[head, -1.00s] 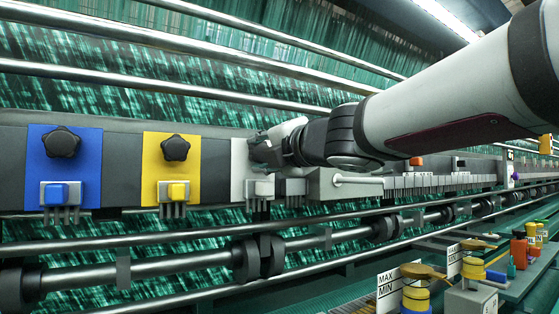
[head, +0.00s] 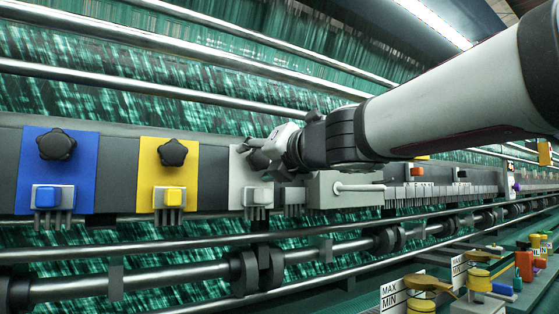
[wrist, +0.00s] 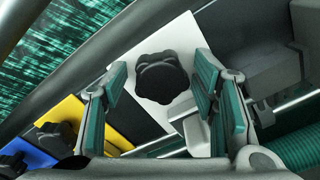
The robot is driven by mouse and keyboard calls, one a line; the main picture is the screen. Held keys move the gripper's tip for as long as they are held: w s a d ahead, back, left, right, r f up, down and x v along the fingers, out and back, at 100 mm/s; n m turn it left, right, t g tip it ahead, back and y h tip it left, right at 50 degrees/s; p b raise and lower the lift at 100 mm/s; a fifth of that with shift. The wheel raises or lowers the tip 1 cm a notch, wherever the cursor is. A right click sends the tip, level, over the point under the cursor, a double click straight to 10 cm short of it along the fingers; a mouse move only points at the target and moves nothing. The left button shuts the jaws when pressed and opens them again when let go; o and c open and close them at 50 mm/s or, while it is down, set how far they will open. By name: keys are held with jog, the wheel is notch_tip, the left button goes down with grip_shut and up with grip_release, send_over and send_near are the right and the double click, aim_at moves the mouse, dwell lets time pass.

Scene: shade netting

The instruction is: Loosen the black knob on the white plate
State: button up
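The black knob (wrist: 162,78) is a lobed knob on the white plate (wrist: 180,38), seen in the middle of the wrist view. My gripper (wrist: 158,76) is open, with one green-padded finger on each side of the knob. Gaps show between the pads and the knob in that view. How deep the fingertips reach along the knob is hard to tell. In the head view, the white plate (head: 238,178) is third from the left, and my gripper (head: 262,153) is in front of it, largely hiding the knob.
The yellow plate (head: 148,180) and blue plate (head: 27,180) carry similar black knobs to the left. A grey block with a bar handle (head: 358,187) stands close right of the white plate. Steel rollers (head: 150,236) run below. Green netting lies behind.

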aim_at(261, 159)
jog(key=shift+v, duration=1.5)
